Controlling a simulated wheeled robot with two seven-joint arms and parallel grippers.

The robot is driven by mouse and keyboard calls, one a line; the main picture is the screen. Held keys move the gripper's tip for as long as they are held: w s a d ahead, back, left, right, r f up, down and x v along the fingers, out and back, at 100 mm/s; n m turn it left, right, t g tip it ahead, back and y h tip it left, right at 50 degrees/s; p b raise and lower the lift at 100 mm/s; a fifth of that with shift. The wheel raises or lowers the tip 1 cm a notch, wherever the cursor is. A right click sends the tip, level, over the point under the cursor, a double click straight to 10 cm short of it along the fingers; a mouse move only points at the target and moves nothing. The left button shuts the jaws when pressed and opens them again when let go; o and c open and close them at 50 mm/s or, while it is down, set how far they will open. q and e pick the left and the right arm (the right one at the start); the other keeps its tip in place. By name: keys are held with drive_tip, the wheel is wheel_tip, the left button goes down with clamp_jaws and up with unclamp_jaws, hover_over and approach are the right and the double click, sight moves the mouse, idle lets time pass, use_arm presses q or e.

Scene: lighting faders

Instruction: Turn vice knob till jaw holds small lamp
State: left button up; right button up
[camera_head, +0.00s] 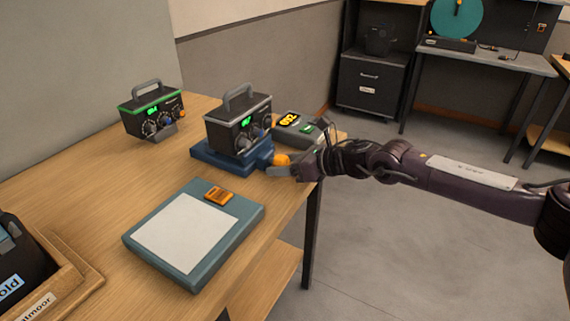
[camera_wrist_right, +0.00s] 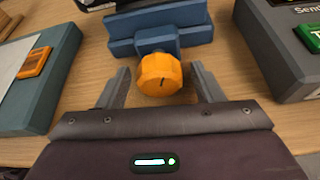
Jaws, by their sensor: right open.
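The blue vice (camera_head: 205,157) sits on the wooden table, with an orange knob (camera_head: 282,160) on its right side. A dark box with a grey handle and green display (camera_head: 238,125) stands at the vice; I cannot tell whether the jaw touches it. I see nothing that is clearly a small lamp. My right gripper (camera_head: 277,168) is at the knob. In the right wrist view, the open fingers of my right gripper (camera_wrist_right: 160,92) stand on either side of the faceted orange knob (camera_wrist_right: 161,72), with gaps visible. The blue vice (camera_wrist_right: 190,32) lies beyond it. My left gripper is out of view.
A teal-framed pad (camera_head: 150,262) with an orange tag lies in front of the vice. A grey device with a yellow display (camera_head: 302,126) is close to the right. A green-edged box (camera_head: 150,115) stands behind left. A wooden tray (camera_head: 88,279) is front left.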

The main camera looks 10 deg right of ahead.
drive_tip(key=v, duration=0.7)
drive_tip(key=shift+s+d, duration=0.25)
drive_tip(key=shift+d, duration=0.1)
drive_tip(key=shift+r, duration=0.15)
